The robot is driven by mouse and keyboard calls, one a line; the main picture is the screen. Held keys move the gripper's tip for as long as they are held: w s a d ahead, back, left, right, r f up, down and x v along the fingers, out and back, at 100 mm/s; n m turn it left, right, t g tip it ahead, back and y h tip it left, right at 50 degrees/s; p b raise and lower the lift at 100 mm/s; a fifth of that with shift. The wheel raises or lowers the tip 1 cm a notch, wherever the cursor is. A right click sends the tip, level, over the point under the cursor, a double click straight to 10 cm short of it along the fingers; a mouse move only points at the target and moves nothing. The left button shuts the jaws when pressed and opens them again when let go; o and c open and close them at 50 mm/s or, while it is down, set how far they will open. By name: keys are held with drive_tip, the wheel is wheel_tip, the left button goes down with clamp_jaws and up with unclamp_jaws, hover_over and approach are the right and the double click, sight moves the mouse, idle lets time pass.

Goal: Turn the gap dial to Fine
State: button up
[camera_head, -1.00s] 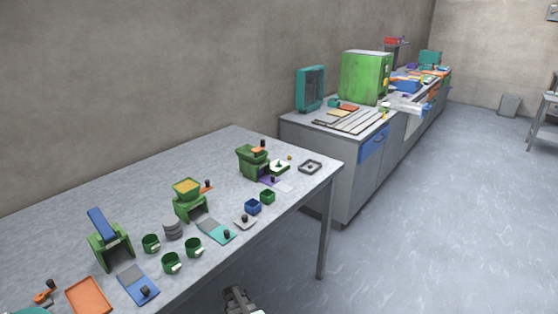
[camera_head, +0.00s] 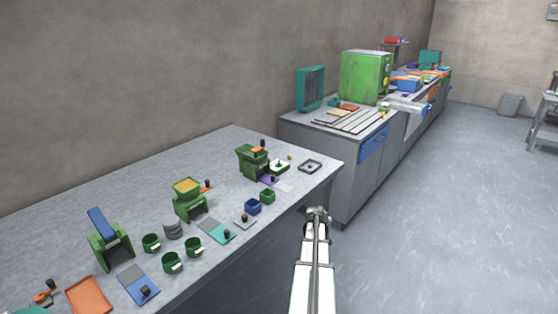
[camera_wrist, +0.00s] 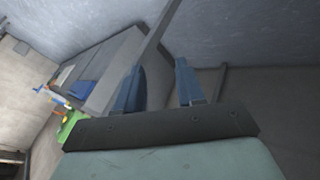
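No dial marked as the gap dial can be read at this size. A green machine (camera_head: 250,162) with an orange piece and a black knob on top stands at the far right end of the table. A small green-and-white piece (camera_head: 280,167) sits beside it and could be a dial, but I cannot tell. A second green machine (camera_head: 190,206) has a hopper with yellow powder (camera_head: 187,186). My gripper (camera_head: 317,211) is off the table's front right edge, apart from everything. In the wrist view its two fingers (camera_wrist: 158,68) are apart with nothing held.
The grey table (camera_head: 225,148) also holds a green stand with a blue flap (camera_head: 103,226), green cups (camera_head: 172,262), small boxes (camera_head: 253,206), an orange tray (camera_head: 88,296) and knobbed plates (camera_head: 216,231). A cabinet bench (camera_head: 350,180) stands beyond.

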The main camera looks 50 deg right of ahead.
drive_tip(key=w+d+r+h, duration=0.2)
drive_tip(key=d+r, duration=0.6)
drive_tip(key=r, duration=0.2)
drive_tip(key=w+d+r+h, duration=0.2)
drive_tip(key=d+r, duration=0.6)
drive_tip(key=r, duration=0.3)
drive_tip(key=w+y, duration=0.1)
drive_tip(key=w, duration=0.1)
drive_tip(key=w+r+m+y, duration=0.1)
drive_tip(key=w, duration=0.1)
drive_tip(key=w+y, duration=0.1)
drive_tip(key=w, duration=0.1)
drive_tip(key=shift+w+a+r+m+g, duration=0.1)
drive_tip(key=shift+a+r+m+g, duration=0.1)
drive_tip(key=shift+r+m+g, duration=0.15)
drive_tip(key=w+a+r+m+y, duration=0.2)
drive_tip(key=w+a+r+y, duration=0.15)
drive_tip(key=w, duration=0.45)
wheel_tip(320, 180, up, 9)
drive_tip(key=m+g+y, duration=0.2)
drive_tip(key=y, duration=0.3)
hover_over(279, 162)
drive_tip(key=shift+t+h, duration=0.25)
wheel_tip(279, 162, down, 13)
drive_tip(key=shift+w+d, duration=0.1)
drive_tip(key=shift+d, duration=0.05)
clamp_jaws()
